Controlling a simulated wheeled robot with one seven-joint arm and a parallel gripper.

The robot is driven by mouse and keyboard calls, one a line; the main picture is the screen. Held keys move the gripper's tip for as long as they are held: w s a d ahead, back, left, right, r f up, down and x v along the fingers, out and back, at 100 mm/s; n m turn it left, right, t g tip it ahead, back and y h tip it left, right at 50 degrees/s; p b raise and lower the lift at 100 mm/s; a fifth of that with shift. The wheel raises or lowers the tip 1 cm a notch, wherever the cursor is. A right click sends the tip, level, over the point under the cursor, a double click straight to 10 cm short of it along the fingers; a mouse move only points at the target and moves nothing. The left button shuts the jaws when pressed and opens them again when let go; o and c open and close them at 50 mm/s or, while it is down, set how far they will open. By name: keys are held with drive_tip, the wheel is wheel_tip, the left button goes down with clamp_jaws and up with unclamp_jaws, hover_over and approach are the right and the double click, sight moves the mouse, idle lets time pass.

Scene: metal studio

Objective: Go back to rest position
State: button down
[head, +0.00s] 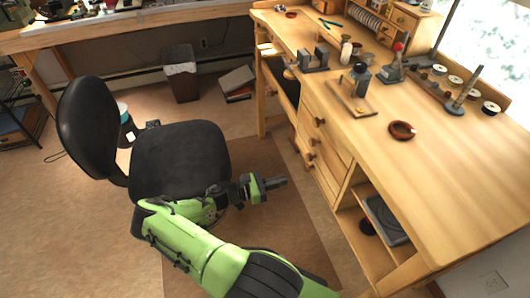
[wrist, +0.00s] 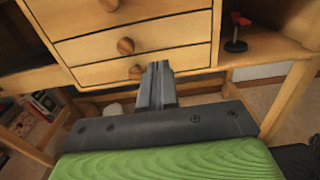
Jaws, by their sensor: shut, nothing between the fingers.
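My gripper (head: 281,182) is at the end of my green arm, low in front of the wooden workbench (head: 450,165) and to the right of the black chair. In the head view its dark fingers point right toward the bench's drawers and look closed together. In the wrist view the gripper (wrist: 158,68) is shut with nothing held. Its fingertips overlap the lower drawers (wrist: 140,52) in the picture; the exact gap to them is hard to tell.
A black chair (head: 180,158) stands left of my arm. A bin (head: 182,78) stands under a second bench at the back. Open floor lies at the left.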

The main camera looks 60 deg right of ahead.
idle(0.3)
drive_tip(key=w+a+r+m+t+y+p, duration=0.35)
drive_tip(key=w+a+r+t+y, duration=0.2)
drive_tip(key=a+r, duration=0.55)
drive_tip(key=w+a+r+m+t+y+p, duration=0.3)
drive_tip(key=w+a+r+m+t+y, duration=0.3)
drive_tip(key=a+r, duration=0.5)
drive_tip(key=s+a+r+t+p, duration=0.2)
drive_tip(key=s+a+r+t, duration=0.1)
drive_tip(key=a+r, duration=0.4)
drive_tip(key=s+a+r+t+y+p, duration=0.1)
drive_tip(key=s+a+r+t, duration=0.3)
drive_tip(key=r, duration=0.8)
drive_tip(key=s+a+p, duration=0.1)
drive_tip(key=s+a, duration=0.1)
drive_tip(key=a, duration=0.1)
drive_tip(key=shift+a+r, duration=0.3)
drive_tip(key=shift+a, duration=0.05)
drive_tip(key=shift+s+n, duration=0.1)
drive_tip(key=shift+n, duration=0.15)
